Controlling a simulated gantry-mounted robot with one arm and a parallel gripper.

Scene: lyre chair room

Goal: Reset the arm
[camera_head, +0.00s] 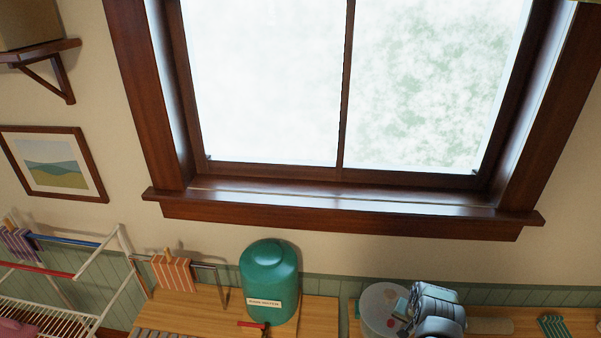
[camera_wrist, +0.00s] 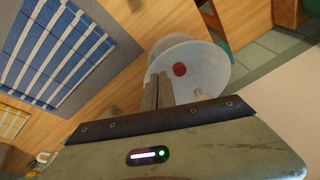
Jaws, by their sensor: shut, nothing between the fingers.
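My gripper (camera_wrist: 160,90) shows in the wrist view with its two fingers side by side, shut and empty. Its fingertips overlap the near side of a pale translucent round container (camera_wrist: 215,58) with a red piece inside; whether they touch it I cannot tell. In the head view, part of my grey arm (camera_head: 438,315) shows at the bottom right, beside the same container (camera_head: 372,318). My fingertips cannot be made out there.
A green water tank (camera_head: 268,275) with a red tap stands on the wooden counter (camera_head: 195,310). A white drying rack (camera_head: 60,290) is at the left, a teal slatted item (camera_head: 553,326) at the right. A blue striped cloth (camera_wrist: 55,50) lies left in the wrist view. A window (camera_head: 270,90) is behind.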

